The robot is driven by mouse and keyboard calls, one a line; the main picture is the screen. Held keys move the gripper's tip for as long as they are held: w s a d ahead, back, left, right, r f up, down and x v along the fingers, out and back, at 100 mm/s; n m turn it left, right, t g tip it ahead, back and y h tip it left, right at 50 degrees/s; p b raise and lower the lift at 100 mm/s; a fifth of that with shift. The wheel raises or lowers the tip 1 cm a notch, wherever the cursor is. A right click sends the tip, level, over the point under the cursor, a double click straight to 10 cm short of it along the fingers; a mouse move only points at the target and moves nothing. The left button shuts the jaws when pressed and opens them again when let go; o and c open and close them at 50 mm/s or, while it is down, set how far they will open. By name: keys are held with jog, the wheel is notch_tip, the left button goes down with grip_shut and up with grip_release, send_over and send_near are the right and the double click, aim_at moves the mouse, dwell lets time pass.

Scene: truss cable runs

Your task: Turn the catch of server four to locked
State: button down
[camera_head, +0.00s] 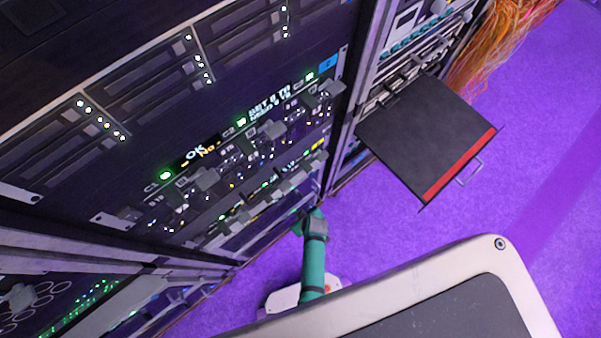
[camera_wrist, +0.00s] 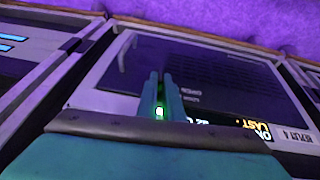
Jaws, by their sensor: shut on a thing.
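In the wrist view, the two teal fingers of my gripper (camera_wrist: 160,98) are close together and point at a dark rack unit front (camera_wrist: 200,70). A small green light (camera_wrist: 159,112) shows between them. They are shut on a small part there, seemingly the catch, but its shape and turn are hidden. In the head view, my teal arm (camera_head: 314,255) reaches to the foot of the rack, and the fingertips are hidden.
A tall rack (camera_head: 190,120) with lit units, knobs and small displays fills the left of the head view. A black tray (camera_head: 425,135) with a red edge and a handle juts out at the right. Orange cables (camera_head: 500,35) hang behind it. Purple floor (camera_head: 540,180) is clear at the right.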

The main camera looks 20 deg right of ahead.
jog(key=shift+s+f+g+y, duration=0.15)
jog(key=shift+g+y, duration=0.15)
jog(key=shift+y, duration=0.3)
jog(key=c, duration=1.9)
grip_release()
jog(key=shift+d, duration=0.1)
jog(key=shift+r, duration=0.25)
jog(key=v, duration=1)
jog(key=shift+s+r, duration=0.1)
jog(key=shift+r, duration=0.1)
jog(key=shift+s, duration=0.1)
